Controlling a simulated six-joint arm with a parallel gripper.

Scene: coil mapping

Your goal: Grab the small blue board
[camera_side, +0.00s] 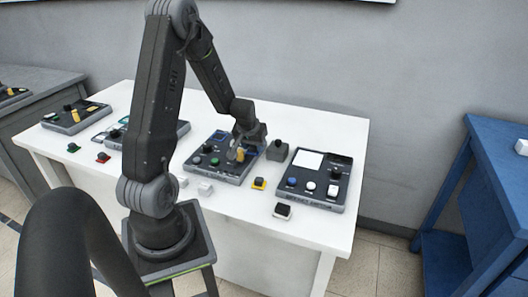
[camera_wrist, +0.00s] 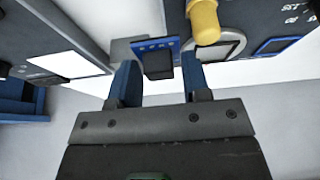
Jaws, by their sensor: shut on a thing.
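The small blue board (camera_wrist: 140,45) shows in the wrist view with a dark block on its face. It lies between the tips of my two blue-sided fingers, and my gripper (camera_wrist: 158,70) is shut on it. In the side view my gripper (camera_side: 252,146) is low over the right part of the middle dark panel (camera_side: 205,170), and the board cannot be made out there. A yellow cylinder (camera_wrist: 204,22) is close to the right finger in the wrist view; it also shows in the side view (camera_side: 240,155).
A dark panel (camera_side: 325,190) with a white screen stands to the right on the white table (camera_side: 345,150). A dark block (camera_side: 278,150) sits between the panels. Small loose blocks, one yellow and black (camera_side: 259,184), lie in front. A blue table (camera_side: 480,170) stands at right.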

